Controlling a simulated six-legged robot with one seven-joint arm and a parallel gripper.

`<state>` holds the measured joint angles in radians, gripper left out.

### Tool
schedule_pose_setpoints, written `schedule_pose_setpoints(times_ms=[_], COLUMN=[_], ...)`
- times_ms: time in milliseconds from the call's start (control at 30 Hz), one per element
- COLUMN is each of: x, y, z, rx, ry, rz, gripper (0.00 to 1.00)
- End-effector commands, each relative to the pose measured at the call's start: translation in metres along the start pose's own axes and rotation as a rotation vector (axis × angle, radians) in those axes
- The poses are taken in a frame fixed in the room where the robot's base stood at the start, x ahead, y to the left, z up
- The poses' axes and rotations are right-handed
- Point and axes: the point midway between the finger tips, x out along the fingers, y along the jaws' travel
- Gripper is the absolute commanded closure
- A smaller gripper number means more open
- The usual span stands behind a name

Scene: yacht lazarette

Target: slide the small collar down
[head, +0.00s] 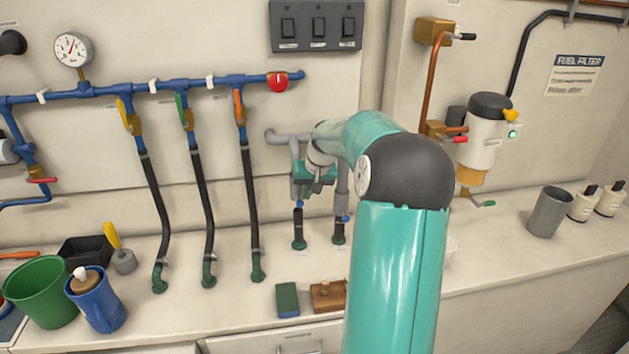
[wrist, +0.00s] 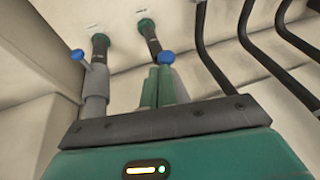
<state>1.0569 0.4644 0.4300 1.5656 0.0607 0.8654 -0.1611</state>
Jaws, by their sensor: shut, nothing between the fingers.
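Two upright pipes each carry a grey sliding collar with a blue knob, above a black lower pipe with a green foot. The left collar (head: 297,188) is beside my gripper (head: 317,187) in the head view. The right collar (head: 342,202) sits lower there. In the wrist view, my gripper (wrist: 158,70) is shut and empty, its green fingers overlapping one collar (wrist: 181,88) near its blue knob (wrist: 166,57). I cannot tell whether they touch. The other collar (wrist: 96,86) stands clear to the left. I cannot tell which collar is the small one.
Several black hoses (head: 203,205) run down left of the pipes from a blue manifold (head: 150,87). A green sponge (head: 287,299) and a wooden block (head: 328,294) lie on the counter in front. A fuel filter (head: 481,140) is on the right wall.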

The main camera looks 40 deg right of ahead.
Motion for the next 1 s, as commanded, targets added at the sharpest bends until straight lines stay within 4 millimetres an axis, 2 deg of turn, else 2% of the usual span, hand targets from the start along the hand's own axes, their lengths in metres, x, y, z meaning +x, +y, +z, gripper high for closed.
schedule_pose_setpoints(times_ms=[100,467,567,800,1000], x=[0.006,0.008,0.020,0.070,0.085], y=[-0.002,-0.002,0.001,0.011,0.014], z=[0.002,0.002,0.007,0.022,0.027], rx=[0.001,0.002,0.002,0.001,0.001], ry=[0.000,0.000,-0.004,-0.003,-0.001], rz=[-0.001,0.000,-0.001,-0.001,0.000], gripper=[1.00,1.00,1.00,1.00,1.00])
